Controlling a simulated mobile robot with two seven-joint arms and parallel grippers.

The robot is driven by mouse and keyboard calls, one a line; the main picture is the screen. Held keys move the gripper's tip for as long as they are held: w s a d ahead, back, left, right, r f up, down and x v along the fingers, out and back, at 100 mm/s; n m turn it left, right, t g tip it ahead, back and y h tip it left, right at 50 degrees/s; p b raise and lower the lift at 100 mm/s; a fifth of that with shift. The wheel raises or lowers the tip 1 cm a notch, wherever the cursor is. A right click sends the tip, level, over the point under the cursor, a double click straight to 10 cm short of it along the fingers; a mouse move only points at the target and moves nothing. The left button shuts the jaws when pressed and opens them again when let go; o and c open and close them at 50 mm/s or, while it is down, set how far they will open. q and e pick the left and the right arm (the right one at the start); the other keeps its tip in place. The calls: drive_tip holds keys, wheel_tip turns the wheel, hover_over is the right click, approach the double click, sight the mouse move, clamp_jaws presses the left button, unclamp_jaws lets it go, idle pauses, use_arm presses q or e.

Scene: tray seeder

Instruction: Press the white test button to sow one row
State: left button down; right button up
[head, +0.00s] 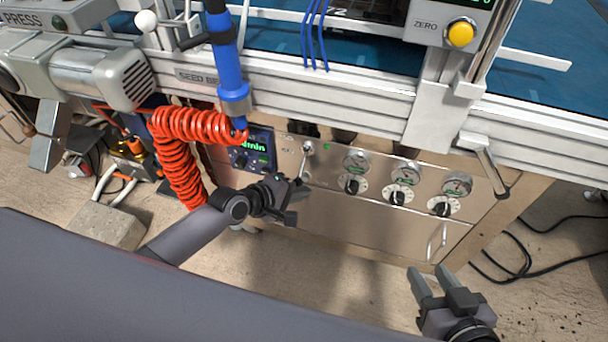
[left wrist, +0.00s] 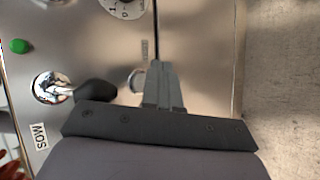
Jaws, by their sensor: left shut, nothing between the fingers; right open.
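The steel control panel (head: 380,225) is on the machine's front below the rail. My left gripper (head: 300,187) is shut and empty in front of the panel's left part. In the left wrist view its closed fingers (left wrist: 158,75) point at the panel. A pale round button (left wrist: 137,79) in a ring shows just left of them, partly hidden. The small label above it is too blurred to read. Contact cannot be told. In the head view the button cannot be made out near my gripper. My right gripper (head: 432,280) is open and empty at the lower right.
A toggle lever (left wrist: 95,90) beside the SOW label (left wrist: 39,137) is close to my left fingers. A green light (left wrist: 18,46) is further left. Dials and gauges (head: 401,194) fill the panel's right. A coiled orange hose (head: 180,150) hangs left. Black cables (head: 520,262) lie right.

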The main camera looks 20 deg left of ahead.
use_arm(q)
drive_tip(key=shift+a, duration=0.15)
drive_tip(key=s+p, duration=0.3)
drive_tip(key=s, duration=0.2)
drive_tip(key=shift+a, duration=0.2)
idle(0.3)
idle(0.7)
